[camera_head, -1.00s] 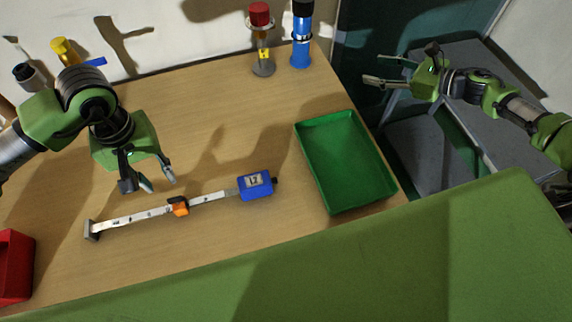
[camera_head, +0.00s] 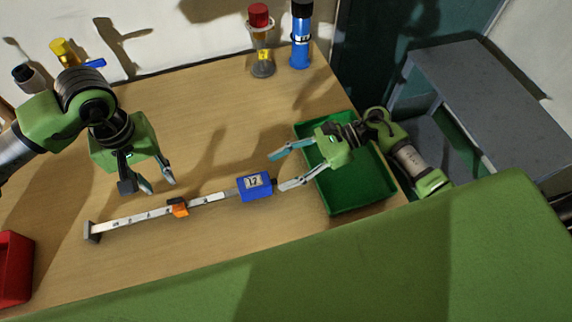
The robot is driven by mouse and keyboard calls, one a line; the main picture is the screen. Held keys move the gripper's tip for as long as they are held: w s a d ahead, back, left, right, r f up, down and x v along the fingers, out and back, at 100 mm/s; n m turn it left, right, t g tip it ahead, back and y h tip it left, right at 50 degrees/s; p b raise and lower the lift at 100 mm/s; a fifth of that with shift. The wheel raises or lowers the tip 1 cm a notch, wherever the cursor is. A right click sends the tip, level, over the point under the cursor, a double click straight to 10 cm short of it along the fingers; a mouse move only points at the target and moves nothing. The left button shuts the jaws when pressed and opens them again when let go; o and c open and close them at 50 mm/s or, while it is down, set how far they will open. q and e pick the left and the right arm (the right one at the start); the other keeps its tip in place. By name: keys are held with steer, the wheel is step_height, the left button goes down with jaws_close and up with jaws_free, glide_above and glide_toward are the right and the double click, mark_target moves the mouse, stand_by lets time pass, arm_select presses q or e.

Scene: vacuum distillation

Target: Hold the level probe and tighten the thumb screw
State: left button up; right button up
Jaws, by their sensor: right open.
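The level probe lies on the table as a pale marked strip (camera_head: 135,218) with a grey end piece (camera_head: 92,232) at its left. An orange slider (camera_head: 180,209) sits on the strip. A blue box (camera_head: 255,185) reading 17 is at its right end, with a small dark knob on its right side that looks like the thumb screw (camera_head: 274,182). My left gripper (camera_head: 150,187) is open and empty above and left of the slider. My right gripper (camera_head: 279,171) is open, its fingers pointing left, close to the right of the blue box, with nothing between them.
A green tray (camera_head: 358,203) is under my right arm. A red bin (camera_head: 13,268) stands at the front left. A red-capped jar (camera_head: 262,50) and a blue bottle (camera_head: 301,38) stand at the back.

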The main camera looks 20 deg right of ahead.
mark_target(257, 185)
steer(key=x, duration=1.3)
steer(key=shift+a, duration=0.2)
jaws_close()
steer(key=c, duration=1.1)
jaws_free()
jaws_close()
arm_select(q)
steer(key=o, duration=0.5)
steer(key=shift+c, duration=0.2)
